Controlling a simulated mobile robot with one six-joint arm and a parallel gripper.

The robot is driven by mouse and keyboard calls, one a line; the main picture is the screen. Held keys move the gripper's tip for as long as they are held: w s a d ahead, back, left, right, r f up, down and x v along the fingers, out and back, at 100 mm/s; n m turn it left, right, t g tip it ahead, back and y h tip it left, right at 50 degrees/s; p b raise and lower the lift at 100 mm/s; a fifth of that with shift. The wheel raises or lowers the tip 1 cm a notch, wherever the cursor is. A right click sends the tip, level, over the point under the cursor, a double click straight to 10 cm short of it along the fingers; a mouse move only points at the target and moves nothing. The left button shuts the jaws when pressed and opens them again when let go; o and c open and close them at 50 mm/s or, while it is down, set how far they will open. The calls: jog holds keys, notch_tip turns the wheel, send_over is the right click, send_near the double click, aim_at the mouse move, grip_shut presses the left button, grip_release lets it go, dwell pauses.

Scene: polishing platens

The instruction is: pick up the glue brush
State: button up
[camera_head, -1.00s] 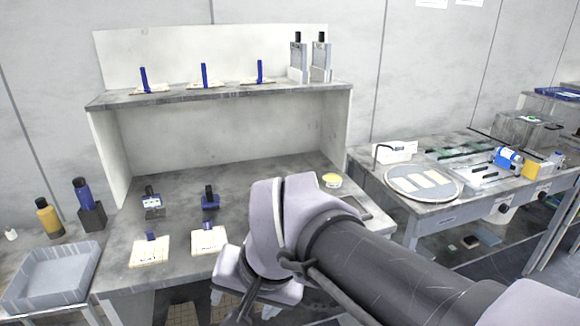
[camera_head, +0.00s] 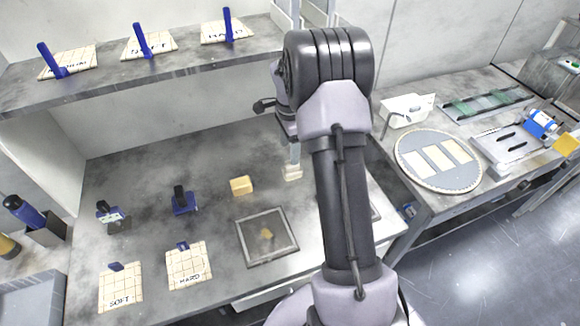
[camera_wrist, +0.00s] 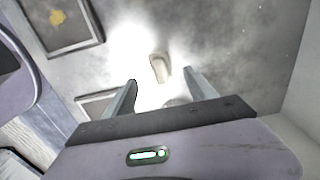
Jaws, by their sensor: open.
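A small pale cream object (camera_head: 292,173) stands on the bench just left of my arm. It also shows in the wrist view (camera_wrist: 160,68), narrow and pale in strong glare; it may be the glue brush, but I cannot tell for sure. My gripper (camera_head: 294,164) is above this object, pointing down. In the wrist view my gripper (camera_wrist: 160,80) is open, and the pale object shows between and just beyond the fingertips. I cannot tell whether they touch. A round grey thing (camera_wrist: 178,101) is mostly hidden by my gripper's body.
A yellow block (camera_head: 241,186) and a framed tray (camera_head: 242,244) lie left of my arm. Blue-handled tools stand near tiles marked SOFT (camera_head: 120,299) and HARD (camera_head: 188,277). The shelf (camera_head: 170,72) overhangs at the back left. A round disc (camera_head: 438,180) lies on the right table.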

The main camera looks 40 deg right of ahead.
aim_at(292, 168)
notch_tip(292, 168, down, 4)
jog(key=shift+w+d+b, duration=0.1)
jog(key=shift+w+b, duration=0.05)
jog(key=shift+b, duration=0.15)
jog(key=f, duration=0.2)
jog(key=f+b, duration=0.2)
jog(key=f, duration=0.1)
jog(key=shift+s+d+f, duration=0.25)
jog(key=shift+d+f, duration=0.05)
jog(key=shift+f, duration=0.05)
jog(key=shift+r, duration=0.1)
grip_shut()
